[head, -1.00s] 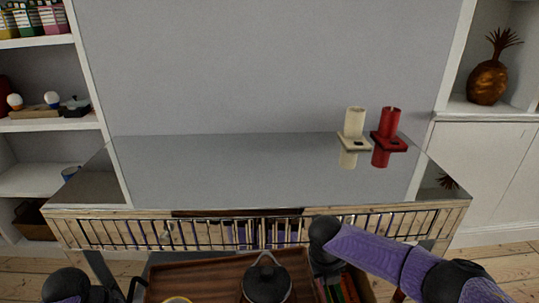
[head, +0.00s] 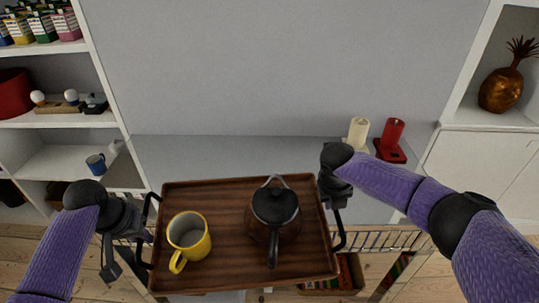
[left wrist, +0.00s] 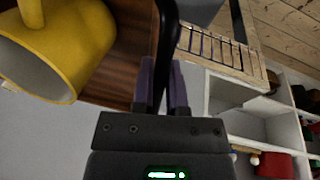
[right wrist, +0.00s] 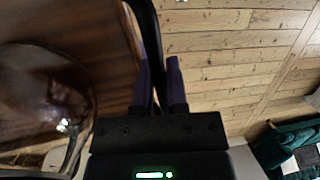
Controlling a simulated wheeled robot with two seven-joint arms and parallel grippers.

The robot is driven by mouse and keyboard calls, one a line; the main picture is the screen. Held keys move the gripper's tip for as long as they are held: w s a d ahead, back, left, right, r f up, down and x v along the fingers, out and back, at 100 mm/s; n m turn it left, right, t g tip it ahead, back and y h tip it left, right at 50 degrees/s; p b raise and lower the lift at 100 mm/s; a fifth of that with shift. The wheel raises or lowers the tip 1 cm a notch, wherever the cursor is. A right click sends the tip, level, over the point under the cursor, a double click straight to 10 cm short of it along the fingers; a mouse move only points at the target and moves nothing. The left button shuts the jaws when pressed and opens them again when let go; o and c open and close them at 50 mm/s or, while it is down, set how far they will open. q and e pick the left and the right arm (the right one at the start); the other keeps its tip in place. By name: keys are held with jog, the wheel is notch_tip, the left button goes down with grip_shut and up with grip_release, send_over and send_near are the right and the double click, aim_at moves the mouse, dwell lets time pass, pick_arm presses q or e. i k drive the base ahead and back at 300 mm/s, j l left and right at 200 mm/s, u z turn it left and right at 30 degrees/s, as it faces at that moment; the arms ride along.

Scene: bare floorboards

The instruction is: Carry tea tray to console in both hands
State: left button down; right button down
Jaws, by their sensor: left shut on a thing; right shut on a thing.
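The brown wooden tea tray (head: 225,272) is in the lower middle of the head view, held in front of and partly over the console (head: 180,150), which has a grey glossy top. On the tray stand a yellow mug (head: 190,240) at the left and a dark teapot (head: 275,215) at the right, both upright. My left gripper (head: 135,222) is shut on the tray's left black handle, which also shows in the left wrist view (left wrist: 165,40). My right gripper (head: 335,190) is shut on the right black handle, also seen in the right wrist view (right wrist: 150,45). The tray hides much of the console.
The console's back left is clear.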

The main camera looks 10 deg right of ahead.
aim_at(281, 167)
jog(key=i+l, duration=0.9)
jog(key=i, duration=0.15)
